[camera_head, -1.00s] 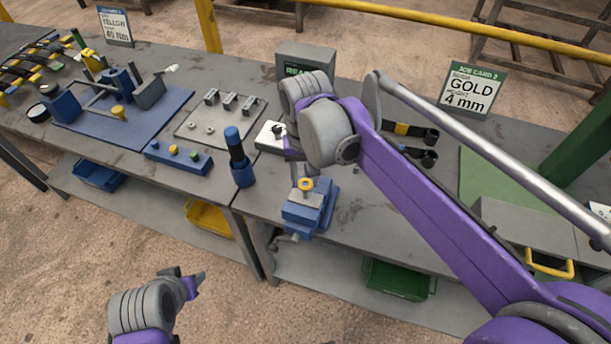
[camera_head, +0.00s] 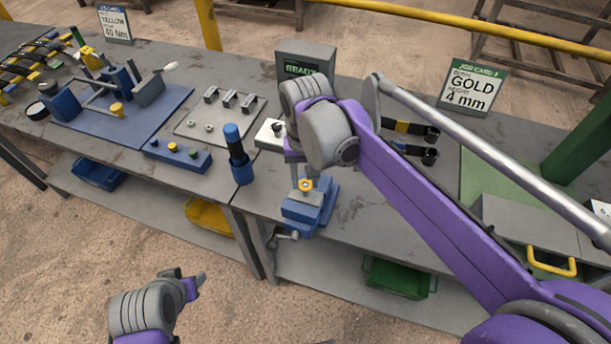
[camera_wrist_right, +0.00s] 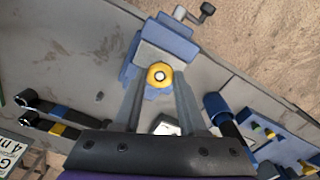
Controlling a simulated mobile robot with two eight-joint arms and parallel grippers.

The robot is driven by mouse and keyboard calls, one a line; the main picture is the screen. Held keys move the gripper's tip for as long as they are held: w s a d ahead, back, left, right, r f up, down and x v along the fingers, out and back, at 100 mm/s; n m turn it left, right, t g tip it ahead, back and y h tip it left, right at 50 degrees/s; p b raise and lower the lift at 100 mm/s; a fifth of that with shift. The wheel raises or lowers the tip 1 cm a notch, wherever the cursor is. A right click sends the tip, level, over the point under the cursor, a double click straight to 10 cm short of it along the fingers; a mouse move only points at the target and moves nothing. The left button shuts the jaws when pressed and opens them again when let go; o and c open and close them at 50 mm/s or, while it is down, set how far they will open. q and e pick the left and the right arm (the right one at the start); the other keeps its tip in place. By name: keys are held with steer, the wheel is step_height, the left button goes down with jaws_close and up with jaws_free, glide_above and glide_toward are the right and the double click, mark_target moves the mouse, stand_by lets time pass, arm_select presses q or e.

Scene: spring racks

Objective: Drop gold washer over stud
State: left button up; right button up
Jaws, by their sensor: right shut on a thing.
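The gold washer (camera_head: 306,185) is a small yellow ring at the top of the blue vise (camera_head: 302,212) near the bench's front edge. In the right wrist view the washer (camera_wrist_right: 159,75) sits between the fingertips of my right gripper (camera_wrist_right: 158,84), which is shut on it. A small grey round end, likely the stud (camera_wrist_right: 160,75), shows in the ring's hole. I cannot tell whether the ring is around the stud or just above it. My left gripper (camera_head: 190,282) is empty, away in front of the bench, and its jaw opening is unclear.
A blue-topped cylindrical tool (camera_head: 235,152) stands left of the vise. A grey display box (camera_head: 305,62) stands behind. Black tools with colored bands (camera_head: 408,130) lie to the right. A job card (camera_head: 473,88) reads gold, 4 mm. A green bin (camera_head: 398,280) is below the bench.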

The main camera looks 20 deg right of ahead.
arm_select(q)
steer(key=shift+s+f, duration=0.15)
steer(key=shift+f, duration=0.15)
arm_select(e)
steer(key=shift+f, duration=0.45)
steer(key=o, duration=1.5)
steer(key=shift+r+p, duration=1.65)
steer(key=shift+r, duration=1.9)
arm_select(q)
steer(key=w+r, duration=0.1)
steer(key=r, duration=0.2)
steer(key=w+r, duration=0.1)
steer(key=r, duration=0.1)
steer(key=shift+w+r, duration=0.1)
steer(key=shift+w, duration=0.2)
steer(key=shift+s, duration=0.1)
